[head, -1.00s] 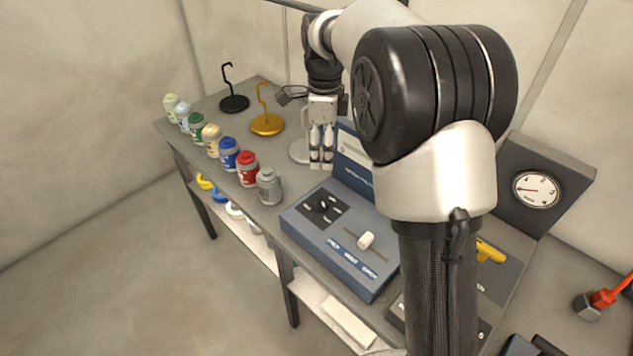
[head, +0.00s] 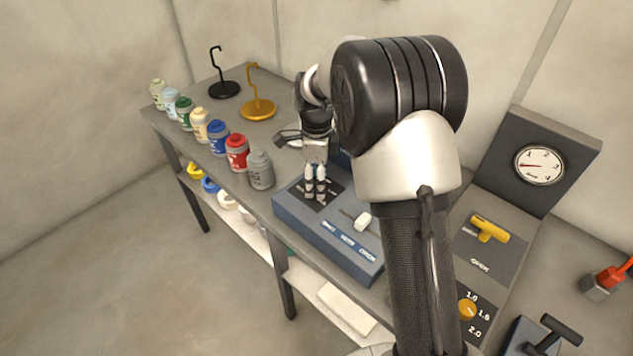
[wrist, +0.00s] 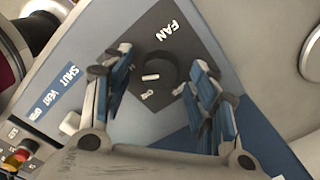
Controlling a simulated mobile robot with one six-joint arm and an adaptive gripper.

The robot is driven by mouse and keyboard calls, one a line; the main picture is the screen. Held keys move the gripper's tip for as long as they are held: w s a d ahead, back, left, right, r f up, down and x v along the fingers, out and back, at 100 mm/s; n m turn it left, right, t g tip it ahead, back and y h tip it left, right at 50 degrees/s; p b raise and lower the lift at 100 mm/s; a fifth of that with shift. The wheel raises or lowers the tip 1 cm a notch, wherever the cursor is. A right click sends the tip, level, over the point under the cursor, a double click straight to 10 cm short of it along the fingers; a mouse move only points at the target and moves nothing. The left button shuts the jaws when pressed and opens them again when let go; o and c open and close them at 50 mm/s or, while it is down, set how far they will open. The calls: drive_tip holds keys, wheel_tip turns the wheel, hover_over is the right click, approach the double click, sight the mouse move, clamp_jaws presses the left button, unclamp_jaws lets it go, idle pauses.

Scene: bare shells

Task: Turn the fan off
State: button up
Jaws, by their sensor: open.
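The black fan knob (wrist: 154,80) with a white bar sits on a dark plate (wrist: 196,36) marked FAN in the wrist view. Smaller lettering near the knob is hard to read. My gripper (wrist: 161,60) is open, with one finger to each side of the knob in that view. I cannot tell whether the fingers touch it. In the head view my gripper (head: 315,192) points down over the dark plate on the blue-grey control box (head: 310,229), and it hides the knob.
A white slider (head: 363,222) is beside the plate on the same box. A grey jar (head: 261,171) and a red-capped jar (head: 237,153) stand close to its left. A gauge (head: 539,164), a yellow handle (head: 490,229) and an orange dial (head: 467,309) are at right.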

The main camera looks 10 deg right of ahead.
drive_tip(key=shift+f, duration=0.1)
drive_tip(key=shift+c, duration=0.3)
drive_tip(key=c, duration=1)
